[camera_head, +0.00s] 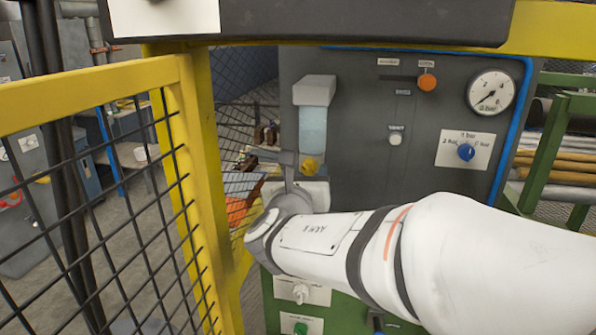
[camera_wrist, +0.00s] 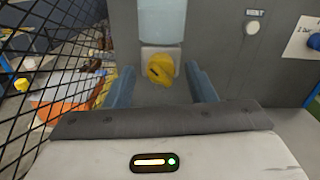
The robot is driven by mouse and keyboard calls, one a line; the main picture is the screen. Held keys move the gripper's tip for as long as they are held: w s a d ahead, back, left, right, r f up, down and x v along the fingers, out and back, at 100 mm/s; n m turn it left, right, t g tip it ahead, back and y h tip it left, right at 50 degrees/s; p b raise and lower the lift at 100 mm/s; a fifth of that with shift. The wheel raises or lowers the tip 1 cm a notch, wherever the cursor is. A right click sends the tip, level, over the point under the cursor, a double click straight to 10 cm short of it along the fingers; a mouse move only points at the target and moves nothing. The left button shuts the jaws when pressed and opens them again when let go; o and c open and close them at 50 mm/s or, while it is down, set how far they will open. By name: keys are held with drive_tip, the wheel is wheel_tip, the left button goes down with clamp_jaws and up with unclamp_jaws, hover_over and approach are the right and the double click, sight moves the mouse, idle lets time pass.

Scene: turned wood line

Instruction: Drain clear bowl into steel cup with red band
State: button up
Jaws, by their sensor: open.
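The clear bowl (camera_head: 313,130) hangs on the grey panel under a white head, with pale bluish contents. Its lower part also shows at the top of the wrist view (camera_wrist: 162,20). A yellow drain knob (camera_head: 309,166) sits below the bowl, and the wrist view shows it as a yellow tap (camera_wrist: 160,69) on a pale block. My gripper (camera_wrist: 160,78) is open, with one blue-grey finger on each side of the tap and a gap on both sides. In the head view my wrist partly covers that spot. I see no steel cup with a red band in either view.
The panel holds a pressure gauge (camera_head: 491,93), a blue selector knob (camera_head: 466,152), an orange slider knob (camera_head: 427,82) and a white vent button (camera_head: 395,136). A yellow mesh guard (camera_head: 182,120) stands close on the left. Green racks with bars (camera_head: 560,160) stand at right.

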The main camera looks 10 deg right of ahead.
drive_tip(key=shift+w+d, duration=0.2)
drive_tip(key=shift+w, duration=0.15)
drive_tip(key=shift+c, duration=0.3)
drive_tip(key=c, duration=0.9)
